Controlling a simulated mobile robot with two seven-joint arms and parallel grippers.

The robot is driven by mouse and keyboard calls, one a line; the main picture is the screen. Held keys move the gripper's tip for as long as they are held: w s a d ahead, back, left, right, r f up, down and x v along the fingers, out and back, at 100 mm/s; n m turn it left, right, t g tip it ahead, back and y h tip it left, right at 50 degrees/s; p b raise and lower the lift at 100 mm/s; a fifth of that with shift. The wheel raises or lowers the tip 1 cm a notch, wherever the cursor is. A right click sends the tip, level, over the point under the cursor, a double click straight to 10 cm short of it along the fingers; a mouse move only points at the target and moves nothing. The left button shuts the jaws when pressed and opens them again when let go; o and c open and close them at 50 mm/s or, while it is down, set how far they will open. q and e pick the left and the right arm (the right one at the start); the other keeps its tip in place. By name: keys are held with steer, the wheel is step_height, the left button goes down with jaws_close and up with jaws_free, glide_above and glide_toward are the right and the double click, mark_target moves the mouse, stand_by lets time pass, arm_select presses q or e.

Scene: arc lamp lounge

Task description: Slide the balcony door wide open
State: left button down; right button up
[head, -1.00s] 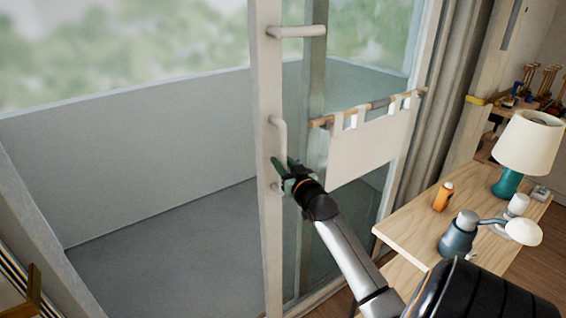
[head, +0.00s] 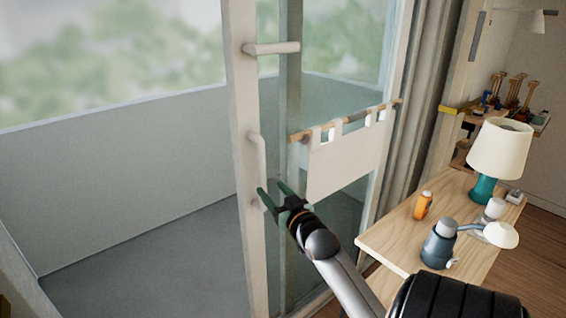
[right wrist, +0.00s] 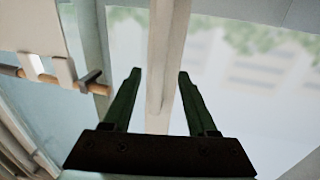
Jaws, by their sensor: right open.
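The balcony door (head: 241,110) is a pale-framed glass panel. My left gripper is out of view.
A horizontal pale bar (head: 272,48) sticks out above the handle. A small cloth (head: 345,160) hangs from a wooden rod behind the door edge.

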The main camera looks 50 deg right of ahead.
steer(key=v, duration=0.5)
steer(key=shift+s+a, duration=0.15)
steer(key=shift+s, duration=0.15)
steer(key=shift+f, duration=0.1)
steer(key=s+a+f+n+g+y, duration=0.1)
steer(key=a+f+n+g+y, duration=0.4)
steer(key=a+f, duration=1.1)
steer(key=s+a+f+n+g+y, duration=0.1)
steer(key=s+a+f+y, duration=0.1)
steer(key=s+a+f, duration=0.3)
steer(key=s+a+f+n+g+y+p, duration=0.1)
steer(key=s+a+f+y, duration=0.2)
steer(key=s+a+f, duration=0.3)
steer(key=a+f, duration=0.2)
steer(key=a, duration=0.3)
steer(key=shift+a+f, duration=0.3)
steer(key=shift+a, duration=0.05)
steer(key=shift+c, duration=0.6)
steer(key=shift+s+d, duration=0.1)
steer(key=shift+d, duration=0.05)
